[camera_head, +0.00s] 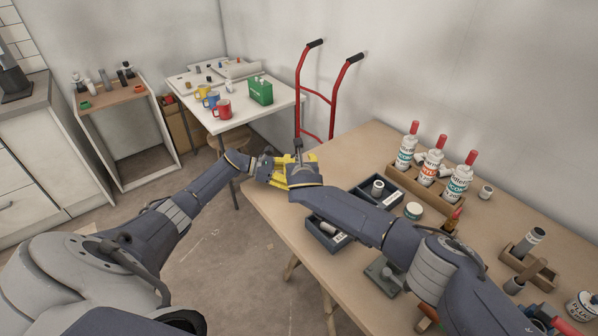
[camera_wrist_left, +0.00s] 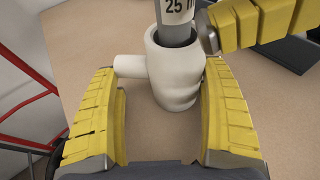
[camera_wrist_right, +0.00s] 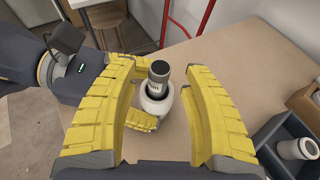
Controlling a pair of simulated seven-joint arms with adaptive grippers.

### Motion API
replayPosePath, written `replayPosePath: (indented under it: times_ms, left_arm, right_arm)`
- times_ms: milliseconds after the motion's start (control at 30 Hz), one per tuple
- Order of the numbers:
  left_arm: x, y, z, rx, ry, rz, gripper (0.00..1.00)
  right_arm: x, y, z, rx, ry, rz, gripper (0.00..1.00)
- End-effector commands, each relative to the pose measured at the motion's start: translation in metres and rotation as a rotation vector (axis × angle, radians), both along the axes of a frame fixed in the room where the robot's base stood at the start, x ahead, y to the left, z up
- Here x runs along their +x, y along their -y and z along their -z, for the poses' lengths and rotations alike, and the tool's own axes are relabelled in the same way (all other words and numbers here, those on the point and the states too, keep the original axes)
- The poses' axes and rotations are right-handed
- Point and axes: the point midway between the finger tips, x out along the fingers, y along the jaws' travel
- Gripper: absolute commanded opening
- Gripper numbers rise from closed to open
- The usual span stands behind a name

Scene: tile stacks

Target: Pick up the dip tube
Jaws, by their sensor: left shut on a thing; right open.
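A grey tube with a dark top and a "25" label stands in the mouth of a white vessel (camera_wrist_left: 172,80); I take the tube (camera_wrist_left: 176,28) for the dip tube. The vessel has a short side spout. My left gripper (camera_wrist_left: 160,105) is shut on the vessel, one finger on each side. In the right wrist view the tube (camera_wrist_right: 158,82) rises between the spread fingers of my right gripper (camera_wrist_right: 158,72), which is open. In the head view both grippers meet at the table's far left corner, the right one (camera_head: 300,168) largely hiding the vessel.
Dark trays (camera_head: 330,232) holding light cylinders lie under and beside my right arm. A wooden rack (camera_head: 420,186) of red-tipped bottles stands near the wall. A red hand truck (camera_head: 300,85) stands beyond the table (camera_head: 350,155).

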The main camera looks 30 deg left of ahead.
Motion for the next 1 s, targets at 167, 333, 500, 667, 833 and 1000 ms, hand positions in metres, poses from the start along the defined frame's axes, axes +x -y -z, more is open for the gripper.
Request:
replayPosePath:
  times_ms: [167,333,500,667,833,1000]
  left_arm:
    - [0.000,0.000,0.000,0.000,0.000,0.000,0.63]
    - [0.000,0.000,0.000,0.000,0.000,0.000,0.63]
    - [0.000,0.000,0.000,0.000,0.000,0.000,0.63]
    - [0.000,0.000,0.000,0.000,0.000,0.000,0.63]
    - [0.000,0.000,0.000,0.000,0.000,0.000,0.63]
    - [0.000,0.000,0.000,0.000,0.000,0.000,0.63]
  right_arm:
    - [0.009,-0.008,0.004,0.000,0.000,0.000,0.48]
    - [0.013,-0.011,0.007,0.000,0.000,-0.001,0.48]
    - [0.014,-0.011,0.007,0.000,0.000,0.000,0.48]
    - [0.014,-0.011,0.007,0.000,0.000,-0.001,0.48]
    - [0.014,-0.011,0.007,0.000,0.000,-0.001,0.34]
    - [0.014,-0.011,0.007,0.000,0.000,-0.001,0.14]
